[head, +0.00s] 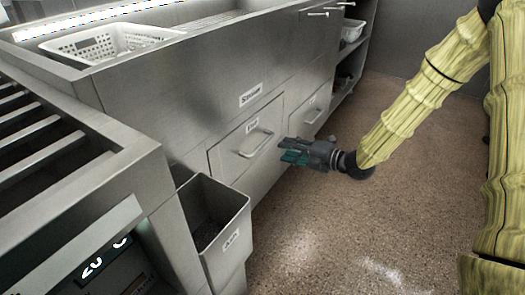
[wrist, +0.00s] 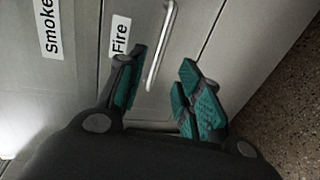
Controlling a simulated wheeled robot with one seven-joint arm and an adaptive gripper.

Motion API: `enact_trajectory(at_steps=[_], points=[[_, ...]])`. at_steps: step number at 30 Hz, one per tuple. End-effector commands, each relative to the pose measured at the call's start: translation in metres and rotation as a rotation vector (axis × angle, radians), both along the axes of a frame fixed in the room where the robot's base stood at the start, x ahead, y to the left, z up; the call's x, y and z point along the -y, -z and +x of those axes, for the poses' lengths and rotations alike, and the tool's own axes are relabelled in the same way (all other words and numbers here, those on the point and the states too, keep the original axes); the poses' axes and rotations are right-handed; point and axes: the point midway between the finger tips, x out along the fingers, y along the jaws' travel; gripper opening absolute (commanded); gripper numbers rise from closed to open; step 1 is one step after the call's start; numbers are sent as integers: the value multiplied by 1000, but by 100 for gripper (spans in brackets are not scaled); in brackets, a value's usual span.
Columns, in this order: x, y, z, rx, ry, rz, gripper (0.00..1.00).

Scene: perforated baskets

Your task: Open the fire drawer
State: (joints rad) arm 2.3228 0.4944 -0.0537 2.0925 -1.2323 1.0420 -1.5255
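The fire drawer (head: 230,150) is a metal front in the steel counter, with a white "Fire" label and a bar handle (head: 256,143). The drawer looks shut, flush with the counter. My gripper (head: 290,151) is just right of the handle in the head view. In the wrist view my gripper (wrist: 160,92) is open, its teal fingers apart, with the silver handle (wrist: 161,50) between and beyond them. The "Fire" label (wrist: 120,37) is beside the left finger. I cannot tell whether a finger touches the handle.
A "Smoke" label (wrist: 48,25) marks the panel above the drawer. A second drawer (head: 312,108) is further right. A grey bin (head: 222,225) hangs at the counter's near end. A white perforated basket (head: 105,42) sits on top. Speckled floor (head: 330,225) is clear in front.

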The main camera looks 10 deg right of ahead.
Motion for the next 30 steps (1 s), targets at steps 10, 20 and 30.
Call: enact_trajectory(at_steps=[10, 20, 30], points=[[-30, 12, 30, 2, -2, -2, 35], [-63, 21, 63, 1, -1, -1, 35], [-74, 21, 74, 0, 0, 0, 35]])
